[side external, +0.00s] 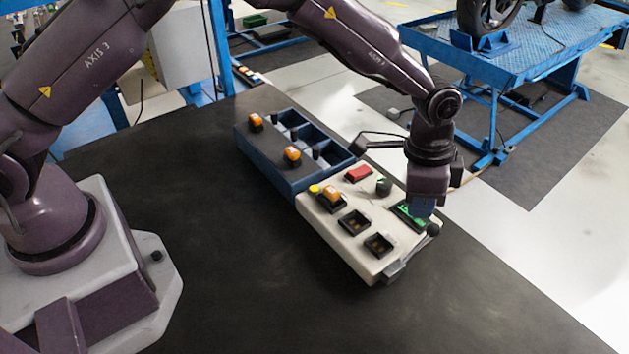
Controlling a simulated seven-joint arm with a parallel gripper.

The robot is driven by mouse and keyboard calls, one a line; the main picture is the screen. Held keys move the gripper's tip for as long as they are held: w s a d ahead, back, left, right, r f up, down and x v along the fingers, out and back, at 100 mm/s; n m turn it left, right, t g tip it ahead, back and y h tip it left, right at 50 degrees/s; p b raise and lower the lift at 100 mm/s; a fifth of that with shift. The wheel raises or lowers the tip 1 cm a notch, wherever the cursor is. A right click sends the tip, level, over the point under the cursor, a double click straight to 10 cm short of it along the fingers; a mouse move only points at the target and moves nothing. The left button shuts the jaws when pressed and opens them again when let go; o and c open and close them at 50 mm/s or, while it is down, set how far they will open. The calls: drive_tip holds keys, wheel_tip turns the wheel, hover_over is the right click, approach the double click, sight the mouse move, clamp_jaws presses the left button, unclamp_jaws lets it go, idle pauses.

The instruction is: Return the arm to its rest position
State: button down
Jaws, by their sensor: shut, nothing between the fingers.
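My arm reaches over from the left, and my gripper (424,209) points down over the right side of a beige control box (335,232). It is shut and empty. Its tips are at or just above a green display (405,217) and partly cover it; I cannot tell whether they touch it. The box carries a red button (358,174), a dark knob (384,186), a small yellow button (315,189) and a black lever (413,254) at its front right. An orange-topped part (331,194) sits in one socket. Two further sockets (354,222) hold no orange part.
A blue compartment tray (270,165) stands behind the box with orange-topped parts (292,154) and several dark pegs. The dark tabletop (220,260) is clear in front. A blue lift table (500,65) bearing a wheeled vehicle stands beyond at the right.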

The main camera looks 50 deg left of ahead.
drive_tip(key=s+a+r+n+t+y, duration=0.1)
drive_tip(key=s+a+r+n+t, duration=0.4)
drive_tip(key=s+a+r, duration=1.8)
drive_tip(key=s+n, duration=0.3)
drive_tip(key=n, duration=0.2)
drive_tip(key=shift+t, duration=0.3)
